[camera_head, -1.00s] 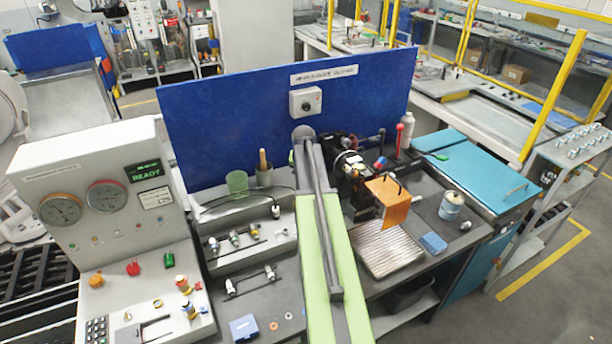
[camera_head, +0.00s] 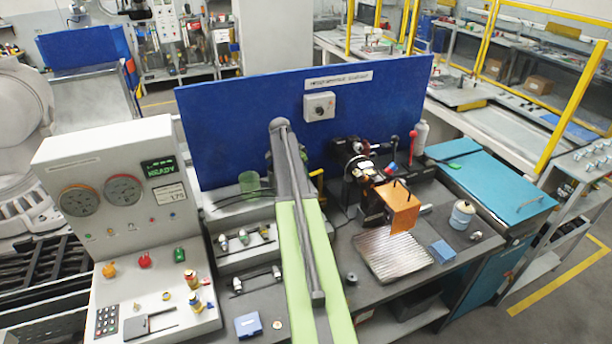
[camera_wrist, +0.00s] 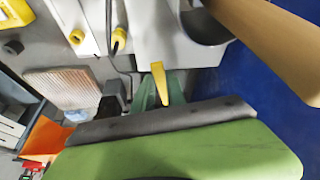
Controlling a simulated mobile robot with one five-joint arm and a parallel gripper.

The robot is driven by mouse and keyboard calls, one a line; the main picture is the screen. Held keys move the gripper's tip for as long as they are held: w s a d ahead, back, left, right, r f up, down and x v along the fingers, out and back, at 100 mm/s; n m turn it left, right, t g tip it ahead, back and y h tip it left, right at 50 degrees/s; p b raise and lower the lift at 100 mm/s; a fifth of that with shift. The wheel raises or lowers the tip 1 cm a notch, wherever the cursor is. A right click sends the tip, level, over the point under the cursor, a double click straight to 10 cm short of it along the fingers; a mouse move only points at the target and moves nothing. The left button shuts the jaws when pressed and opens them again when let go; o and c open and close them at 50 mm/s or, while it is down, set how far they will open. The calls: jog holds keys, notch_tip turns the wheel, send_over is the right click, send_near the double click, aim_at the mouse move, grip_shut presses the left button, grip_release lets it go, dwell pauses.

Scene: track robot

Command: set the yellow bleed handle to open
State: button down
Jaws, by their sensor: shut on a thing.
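In the wrist view, the yellow bleed handle (camera_wrist: 159,80) is a flat, tapered yellow lever next to a pale housing. My gripper (camera_wrist: 160,94) has green fingers on both sides of it and is shut on it. The dark bar and green body of my own arm fill the lower part of that view. In the head view, my arm reaches back towards the blue panel and hides the gripper. An upright yellow piece (camera_head: 318,183) shows just right of the arm; I cannot tell if it is the same handle.
A brown wooden shaft (camera_wrist: 275,40) crosses close by on the right in the wrist view. A blue panel (camera_head: 240,125) stands behind the bench. A green cup (camera_head: 248,183) is left of my arm. An orange plate (camera_head: 400,205) and a ribbed tray (camera_head: 393,258) are to the right.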

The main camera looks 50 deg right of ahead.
jog(key=shift+w+d+m, duration=0.1)
jog(key=shift+w+m, duration=0.45)
jog(key=shift+m, duration=0.15)
jog(key=shift+d, duration=0.1)
jog(key=c, duration=1.3)
grip_release()
jog(key=shift+w, duration=0.1)
jog(key=shift+c, duration=0.2)
jog(key=shift+r+p, duration=0.3)
jog(key=p+v, duration=1.5)
jog(key=v, duration=0.1)
jog(key=shift+w+r, duration=0.3)
jog(key=shift+w, duration=0.05)
